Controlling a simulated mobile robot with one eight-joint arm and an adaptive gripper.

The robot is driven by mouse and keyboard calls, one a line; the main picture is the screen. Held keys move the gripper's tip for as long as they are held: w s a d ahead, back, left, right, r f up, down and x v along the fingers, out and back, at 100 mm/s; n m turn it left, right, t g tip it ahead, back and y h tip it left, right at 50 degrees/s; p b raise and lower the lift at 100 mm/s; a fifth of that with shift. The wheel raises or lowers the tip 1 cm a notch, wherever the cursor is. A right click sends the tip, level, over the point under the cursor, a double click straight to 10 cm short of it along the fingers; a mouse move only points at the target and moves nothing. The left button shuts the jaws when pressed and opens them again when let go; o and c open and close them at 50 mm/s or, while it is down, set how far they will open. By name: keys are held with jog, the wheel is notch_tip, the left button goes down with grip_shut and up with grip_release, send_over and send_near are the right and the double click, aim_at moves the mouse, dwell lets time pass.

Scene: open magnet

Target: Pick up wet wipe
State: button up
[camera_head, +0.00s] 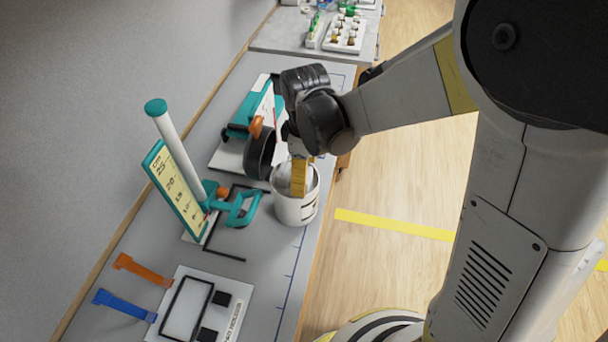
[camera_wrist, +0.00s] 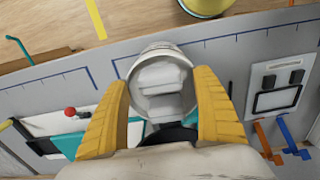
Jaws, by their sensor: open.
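A white round canister (camera_head: 294,208) stands on the grey bench near its right edge; it also shows in the wrist view (camera_wrist: 138,82). A pale folded shape inside its round opening looks like the wet wipe (camera_wrist: 163,78). My gripper (camera_head: 301,178) points down at the canister, its yellow fingers at the opening. In the wrist view my gripper (camera_wrist: 162,82) is open, with one finger on each side of the canister's opening. Nothing is clearly held. I cannot tell how deep the fingertips reach, and the black wrist hides part of the canister.
A teal stand with a scale board (camera_head: 178,190) and white post is left of the canister. A teal and white device (camera_head: 243,130) lies behind it. A white panel (camera_head: 198,310), blue strap (camera_head: 124,304) and orange strap (camera_head: 141,269) lie nearer. Wooden floor is right of the bench.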

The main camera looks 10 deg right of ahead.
jog(key=shift+f, duration=0.25)
jog(key=c, duration=1)
jog(key=shift+r, duration=0.15)
notch_tip(320, 180, up, 4)
jog(key=shift+r+p, duration=0.15)
jog(key=shift+p, duration=0.5)
jog(key=s+d+r, duration=0.2)
jog(key=s, duration=0.1)
jog(key=s+d+r+p, duration=0.1)
jog(key=s+d+r, duration=0.1)
jog(key=s, duration=0.1)
jog(key=s+d+r+p, duration=0.1)
jog(key=s+d+r, duration=0.1)
jog(key=s, duration=0.1)
jog(key=shift+s+d+r, duration=0.2)
jog(key=shift+s+r, duration=0.1)
jog(key=shift+s, duration=0.1)
jog(key=shift+c, duration=0.6)
jog(key=shift+r, duration=0.1)
